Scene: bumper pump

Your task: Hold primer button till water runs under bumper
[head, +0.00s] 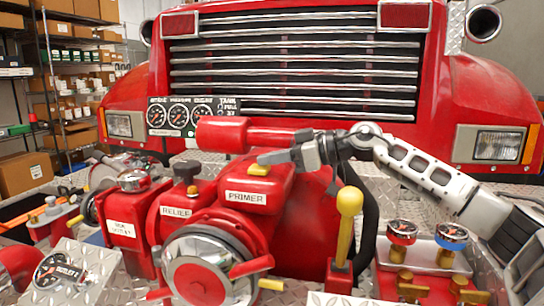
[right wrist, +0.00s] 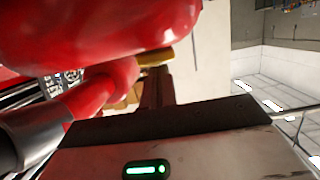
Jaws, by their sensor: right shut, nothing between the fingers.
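The red primer housing (head: 272,200) carries a white PRIMER label, with the yellow primer button (head: 259,169) on its top. My right gripper (head: 266,158) reaches in from the right, shut and empty, with its fingertips right at the top of the button. I cannot tell how far the button is pressed. In the right wrist view, the yellow button (right wrist: 155,57) shows as a strip beside the red housing, close to the dark finger (right wrist: 157,88). The chrome-barred grille (head: 300,70) is behind. No running water shows, and the area under the bumper is hidden by the pump. My left gripper is out of view.
A RELIEF housing (head: 180,211) with a dark knob stands left of the primer. A yellow-knobbed lever (head: 349,202) rises to the right, near red and blue capped valves (head: 402,232). A red cylinder (head: 222,134) lies behind the gripper, beside a gauge panel (head: 180,116).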

